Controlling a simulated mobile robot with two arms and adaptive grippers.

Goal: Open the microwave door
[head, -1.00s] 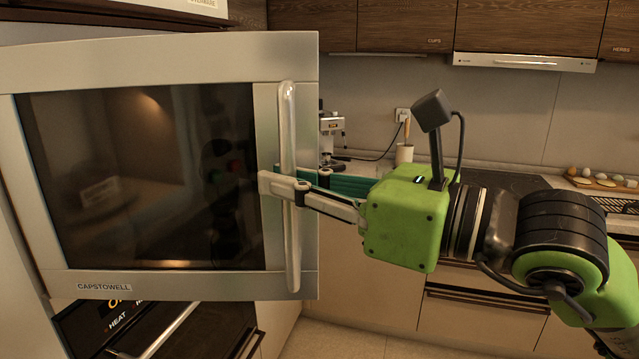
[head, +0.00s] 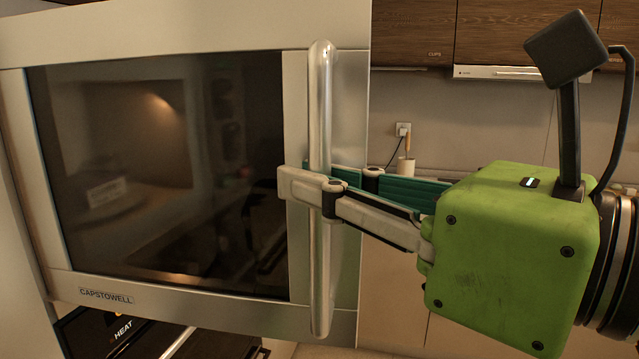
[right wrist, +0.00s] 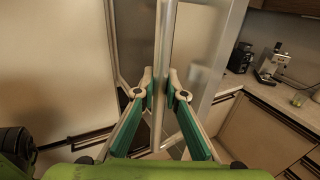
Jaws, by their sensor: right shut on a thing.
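The microwave door (head: 325,325) fills the left half of the head view. It has a dark glass window (head: 160,180) in a silver frame and stands swung out towards me. Its vertical bar handle (head: 320,110) is on the door's right edge. My right gripper (head: 300,182) comes in from the right and is shut on the handle at about mid-height. In the right wrist view the handle (right wrist: 164,50) runs between the two fingers (right wrist: 160,88). My left gripper is not in view. The microwave's inside is hidden behind the door.
An oven front labelled HEAT (head: 125,330) is below the door. Wooden upper cabinets (head: 410,30) and a range hood (head: 500,73) are on the back wall. The right wrist view shows a counter (right wrist: 285,100) with a coffee machine (right wrist: 272,64) at the right.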

